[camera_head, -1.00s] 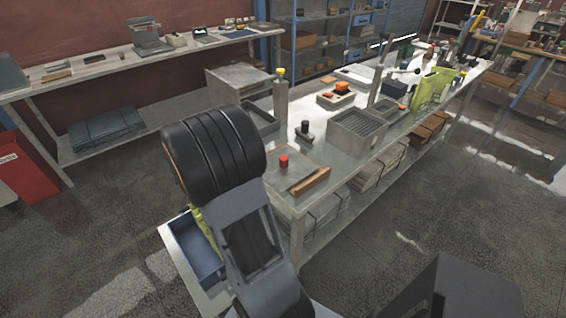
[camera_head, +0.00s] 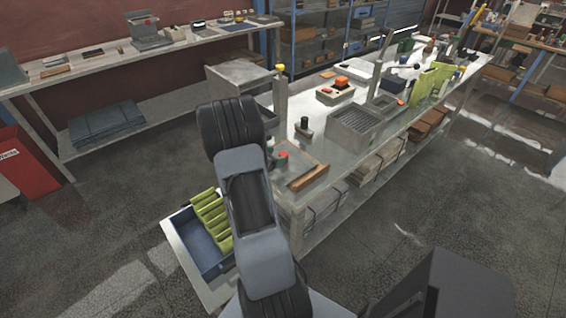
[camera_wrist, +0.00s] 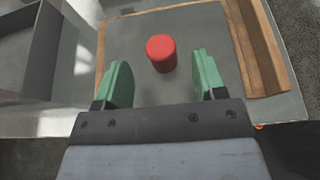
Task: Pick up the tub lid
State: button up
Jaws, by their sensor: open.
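A flat grey square panel (camera_wrist: 215,30) with a red cylindrical knob (camera_wrist: 162,52) standing on it lies below my gripper; it appears to be the tub lid. In the head view the red knob (camera_head: 283,155) shows near the bench's front left corner, partly behind my arm. My gripper (camera_wrist: 162,78) is open, with green fingers on either side of the knob's near side. The knob is slightly beyond the gap between them, and neither finger visibly touches it. No tub can be told apart beneath the panel.
A wooden bar (camera_wrist: 262,50) runs along the panel's right side. A grey open tray (camera_wrist: 30,45) is at the left in the wrist view. On the bench, a small dark-topped object (camera_head: 304,127) and a grated box (camera_head: 356,130) stand beyond. A blue drawer (camera_head: 205,245) with green items is below left.

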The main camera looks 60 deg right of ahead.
aim_at(283, 154)
jog(key=shift+p+x, duration=0.6)
jog(key=shift+x, duration=1.8)
jog(key=c, duration=1.1)
